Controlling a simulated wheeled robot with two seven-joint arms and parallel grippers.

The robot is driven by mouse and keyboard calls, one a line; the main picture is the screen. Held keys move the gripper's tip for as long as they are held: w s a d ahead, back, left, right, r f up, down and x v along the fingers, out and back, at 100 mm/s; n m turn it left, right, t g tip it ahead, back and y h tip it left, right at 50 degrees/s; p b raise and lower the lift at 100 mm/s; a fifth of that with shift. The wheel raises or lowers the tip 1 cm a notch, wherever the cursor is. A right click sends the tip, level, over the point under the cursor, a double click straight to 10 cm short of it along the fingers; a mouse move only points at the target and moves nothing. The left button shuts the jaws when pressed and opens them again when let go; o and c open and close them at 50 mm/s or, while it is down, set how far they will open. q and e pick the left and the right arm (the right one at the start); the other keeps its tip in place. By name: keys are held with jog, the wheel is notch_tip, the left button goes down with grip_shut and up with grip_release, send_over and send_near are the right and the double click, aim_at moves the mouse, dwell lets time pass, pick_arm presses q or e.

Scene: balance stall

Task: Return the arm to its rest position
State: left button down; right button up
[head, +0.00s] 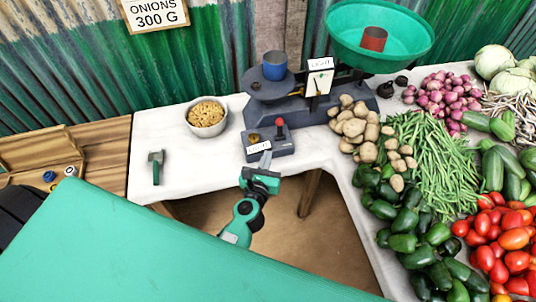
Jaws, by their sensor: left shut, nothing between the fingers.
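My left gripper (265,161) is shut and empty. Its fingers point up the picture at the front of a small dark box (283,146) with a red-knobbed lever, a brass button and a white label. I cannot tell whether the fingertips touch the box. The forearm below the gripper hangs over the gap in front of the white counter (190,178). My right gripper is not in view.

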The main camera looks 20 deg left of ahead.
pick_arm(q)
jog(key=shift+s, duration=0.1)
jog(key=s+d+f+m+g+h, duration=0.1)
jog(key=s+f+m+g, duration=0.2)
jog(key=s+f+m, duration=0.6)
jog(key=s+d+f+m+g+h, duration=0.15)
jog(key=f+m, duration=0.55)
jog(key=f, duration=0.7)
jog(key=s+f+m+g+h, duration=0.25)
jog(key=s+f+m, duration=0.45)
jog(key=f, duration=0.4)
jog(key=s+a+f+m+g+y, duration=0.1)
jog(key=s+a+f+m+g, duration=0.2)
jog(key=s, duration=0.6)
jog(key=s+a+f+m+g+y, duration=0.1)
jog(key=s+a+f+m+g, duration=0.1)
jog(key=s+a+f+m, duration=0.2)
jog(key=s+a+f+m+g+y, duration=0.1)
jog(key=s+a+f+m+g, duration=0.2)
jog(key=s+f+m, duration=0.5)
jog(key=s+m, duration=0.2)
jog(key=s, duration=0.3)
jog(key=shift+s+a+f+m+g, duration=0.3)
jog(key=shift+a, duration=0.1)
jog(key=shift+s, duration=0.15)
